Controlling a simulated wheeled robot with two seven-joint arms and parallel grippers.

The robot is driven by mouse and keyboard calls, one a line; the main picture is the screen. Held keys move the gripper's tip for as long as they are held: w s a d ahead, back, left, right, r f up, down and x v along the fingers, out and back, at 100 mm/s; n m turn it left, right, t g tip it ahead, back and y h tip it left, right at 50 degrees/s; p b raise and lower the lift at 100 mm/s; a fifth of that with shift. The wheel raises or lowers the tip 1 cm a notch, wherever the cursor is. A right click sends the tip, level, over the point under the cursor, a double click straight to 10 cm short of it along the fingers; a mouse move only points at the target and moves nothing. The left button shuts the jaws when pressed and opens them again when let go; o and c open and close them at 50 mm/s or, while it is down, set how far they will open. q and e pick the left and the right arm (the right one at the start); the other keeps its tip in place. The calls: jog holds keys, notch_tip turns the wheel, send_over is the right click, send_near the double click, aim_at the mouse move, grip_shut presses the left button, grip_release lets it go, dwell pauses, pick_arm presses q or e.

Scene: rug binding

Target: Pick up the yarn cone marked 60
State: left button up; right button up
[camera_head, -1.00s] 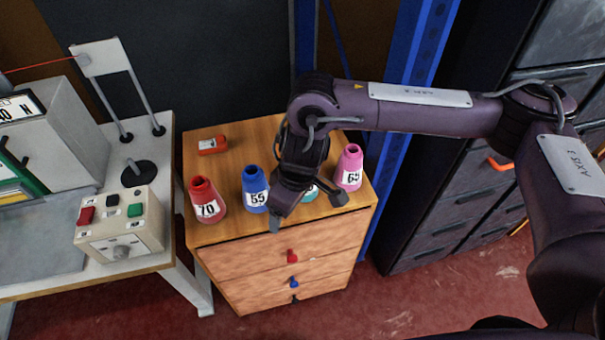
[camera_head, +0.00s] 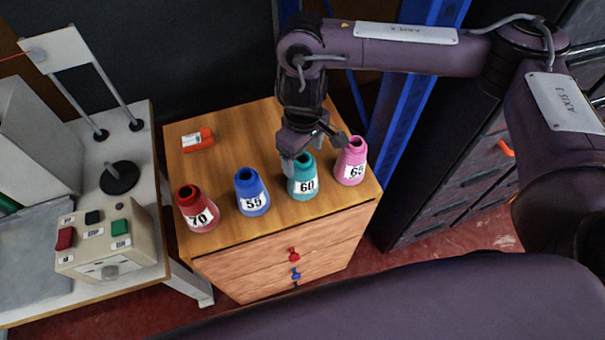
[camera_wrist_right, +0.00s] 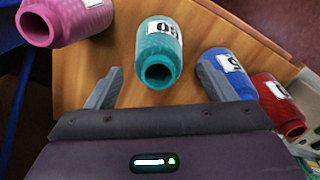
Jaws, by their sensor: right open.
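The teal yarn cone marked 60 (camera_head: 303,178) stands upright on the wooden cabinet top, between the blue cone marked 55 (camera_head: 252,192) and the pink cone marked 65 (camera_head: 350,162). My right gripper (camera_head: 314,148) is open and empty, above and just behind the teal cone. In the right wrist view the teal cone (camera_wrist_right: 162,52) lies ahead, between the lines of the two spread fingers (camera_wrist_right: 156,86), its open top facing the camera. I cannot tell if a finger touches it. My left gripper is not in view.
A red cone marked 70 (camera_head: 198,210) stands at the left of the row. An orange object (camera_head: 197,139) lies behind it on the cabinet top (camera_head: 228,140). A control box (camera_head: 108,242) is on the left bench. Blue uprights (camera_head: 405,95) stand right of the cabinet.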

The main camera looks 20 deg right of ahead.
aim_at(303, 174)
jog(key=f, duration=0.4)
jog(key=shift+w+f, duration=0.25)
jog(key=shift+w, duration=0.05)
jog(key=c, duration=0.8)
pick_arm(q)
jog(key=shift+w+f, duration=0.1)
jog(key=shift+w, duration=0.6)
pick_arm(e)
jog(key=c, duration=0.8)
jog(key=shift+r, duration=0.15)
jog(key=shift+c, duration=0.2)
